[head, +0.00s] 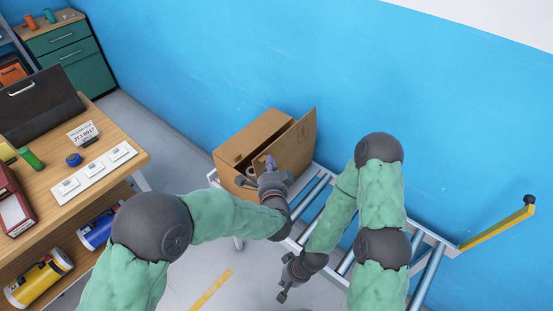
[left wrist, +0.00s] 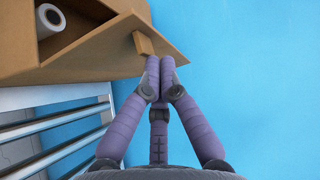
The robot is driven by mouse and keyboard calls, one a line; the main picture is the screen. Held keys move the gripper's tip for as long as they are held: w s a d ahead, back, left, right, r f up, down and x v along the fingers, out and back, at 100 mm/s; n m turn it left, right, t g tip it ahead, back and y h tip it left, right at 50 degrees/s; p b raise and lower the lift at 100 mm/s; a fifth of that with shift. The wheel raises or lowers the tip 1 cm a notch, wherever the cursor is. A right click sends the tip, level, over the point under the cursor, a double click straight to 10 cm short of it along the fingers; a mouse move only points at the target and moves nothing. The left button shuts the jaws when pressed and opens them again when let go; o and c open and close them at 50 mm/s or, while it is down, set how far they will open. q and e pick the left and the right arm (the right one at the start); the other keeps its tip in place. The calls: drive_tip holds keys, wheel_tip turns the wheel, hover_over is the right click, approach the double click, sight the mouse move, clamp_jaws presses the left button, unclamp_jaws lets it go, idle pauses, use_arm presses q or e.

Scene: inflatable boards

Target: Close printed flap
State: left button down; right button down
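An open brown cardboard box (head: 246,140) stands on the roller conveyor against the blue wall. Its flap (head: 296,143) on the right stands raised and tilted; no print shows on it. The flap also shows in the left wrist view (left wrist: 166,34), with a small cardboard block on its face. My left gripper (head: 268,163) is at the flap's near edge. Its purple fingertips (left wrist: 160,74) are together with nothing seen between them; whether they touch the flap is unclear. My right gripper (head: 282,282) hangs empty-looking and low beside the conveyor, its fingers too small to judge.
A white roll (left wrist: 49,20) lies inside the box. The conveyor's rollers (head: 309,197) run right towards a yellow bar (head: 497,226). A wooden workbench (head: 126,153) with small items stands at the left. Free floor lies between bench and conveyor.

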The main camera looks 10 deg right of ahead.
sight(258, 158)
use_arm(q)
drive_tip(key=w+a+n+g+p, duration=0.1)
drive_tip(key=p, duration=0.1)
drive_tip(key=w+a+g+p, duration=0.1)
drive_tip(key=w+a+n+g+p, duration=0.1)
drive_tip(key=p, duration=0.1)
drive_tip(key=shift+w+r+n+h+p, duration=0.3)
drive_tip(key=shift+w+r+p, duration=0.05)
drive_tip(key=w+a+f+n+g+h+b, duration=0.1)
drive_tip(key=w+a+f+g+b, duration=0.1)
drive_tip(key=b, duration=0.3)
drive_tip(key=w+a+f+n+g+h+b, duration=0.1)
drive_tip(key=w+f+b, duration=0.1)
drive_tip(key=b, duration=0.4)
drive_tip(key=w+a+f+n+g+h+b, duration=0.1)
drive_tip(key=w+a+f+g+b, duration=0.1)
drive_tip(key=b, duration=0.3)
drive_tip(key=shift+w+a+f+n+g, duration=0.15)
drive_tip(key=shift+w+a+f, duration=0.1)
drive_tip(key=shift+w, duration=0.15)
drive_tip(key=shift+w+a+f+n+g, duration=0.15)
drive_tip(key=shift+w+f, duration=0.1)
drive_tip(key=shift+w, duration=0.15)
idle(0.6)
drive_tip(key=shift+b, duration=0.3)
drive_tip(key=shift+r, duration=0.15)
